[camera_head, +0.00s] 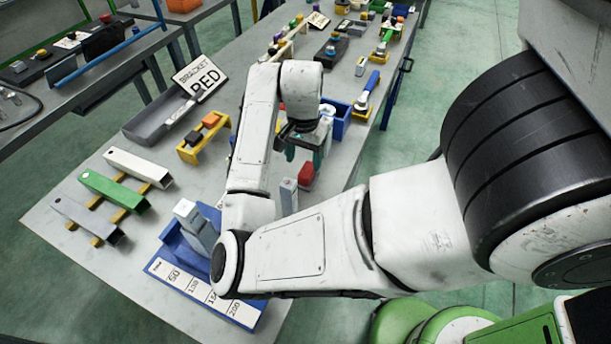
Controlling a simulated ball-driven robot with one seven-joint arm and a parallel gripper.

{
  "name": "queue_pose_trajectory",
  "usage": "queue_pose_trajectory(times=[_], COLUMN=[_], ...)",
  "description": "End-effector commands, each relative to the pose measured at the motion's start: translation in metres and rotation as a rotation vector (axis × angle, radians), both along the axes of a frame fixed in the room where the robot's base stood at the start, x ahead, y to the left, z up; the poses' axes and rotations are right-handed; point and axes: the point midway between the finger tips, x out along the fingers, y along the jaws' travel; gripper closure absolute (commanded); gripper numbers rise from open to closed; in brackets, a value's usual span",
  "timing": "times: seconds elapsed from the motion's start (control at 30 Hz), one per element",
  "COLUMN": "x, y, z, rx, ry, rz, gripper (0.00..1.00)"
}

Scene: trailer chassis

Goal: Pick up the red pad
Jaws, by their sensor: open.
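The red pad looks apart from the fingers, but the exact gap is hard to judge. My arm hides part of the table around it.
A grey upright block (289,196) stands close to the red pad. A blue bin (338,122) is behind the gripper.

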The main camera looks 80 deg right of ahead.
Motion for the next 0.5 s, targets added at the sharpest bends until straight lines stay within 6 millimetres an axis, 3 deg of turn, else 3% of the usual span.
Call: queue_pose_trajectory(times=[0.17,0.5], x=[-0.002,-0.007], y=[-0.001,-0.003], z=[-0.011,-0.053], rx=[0.0,0.001], ry=[0.002,0.001], rz=[0.002,0.002], gripper=[0.36,0.36])
